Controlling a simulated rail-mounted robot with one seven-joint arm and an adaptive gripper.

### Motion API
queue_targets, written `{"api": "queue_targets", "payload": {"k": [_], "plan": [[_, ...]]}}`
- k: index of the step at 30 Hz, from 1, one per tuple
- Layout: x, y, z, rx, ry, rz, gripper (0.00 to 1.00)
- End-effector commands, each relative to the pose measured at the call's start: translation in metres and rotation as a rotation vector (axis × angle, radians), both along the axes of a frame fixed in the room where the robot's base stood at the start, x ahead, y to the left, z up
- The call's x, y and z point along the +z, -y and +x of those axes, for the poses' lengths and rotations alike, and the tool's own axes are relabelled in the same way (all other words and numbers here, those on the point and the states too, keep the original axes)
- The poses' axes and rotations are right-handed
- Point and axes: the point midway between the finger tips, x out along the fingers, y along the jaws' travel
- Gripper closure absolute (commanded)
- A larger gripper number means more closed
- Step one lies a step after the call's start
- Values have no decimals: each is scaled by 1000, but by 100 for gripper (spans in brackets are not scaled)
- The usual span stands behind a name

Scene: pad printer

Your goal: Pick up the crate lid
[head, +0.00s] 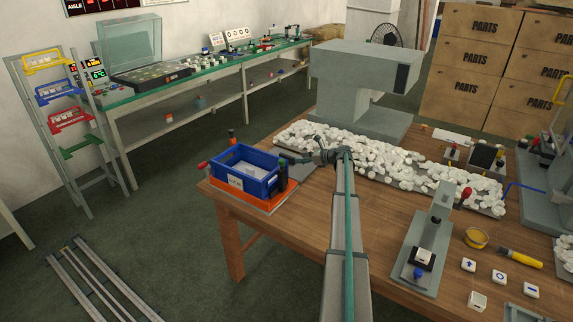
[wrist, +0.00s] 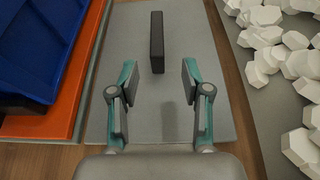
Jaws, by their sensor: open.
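The crate lid (wrist: 205,40) looks like a flat grey panel lying on the wooden table, seen in the wrist view. A narrow black bar handle (wrist: 157,42) stands up from its middle. My gripper (wrist: 159,82) is open and empty over the lid. Its two fingers are spread to either side of the handle's line, and most of the handle lies beyond the fingertips. In the head view my gripper (head: 300,158) is just right of the blue crate (head: 236,184).
The blue crate sits on an orange base (head: 262,205) with black and red posts, close left of the lid. Many white pieces (head: 392,165) lie on a grey sheet to the right. A grey machine (head: 360,80) stands behind. A small fixture (head: 425,240) stands at front right.

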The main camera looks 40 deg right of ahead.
Motion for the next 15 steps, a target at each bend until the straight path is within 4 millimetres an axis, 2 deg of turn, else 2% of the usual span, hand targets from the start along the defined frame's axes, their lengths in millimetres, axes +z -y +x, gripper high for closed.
{"api": "queue_targets", "payload": {"k": [1, 8, 15], "plan": [[-2, -2, 7, 2, 0, 1, 52], [-6, -7, 17, 0, 0, 0, 52], [-18, -19, 45, 1, -1, 0, 52]]}}
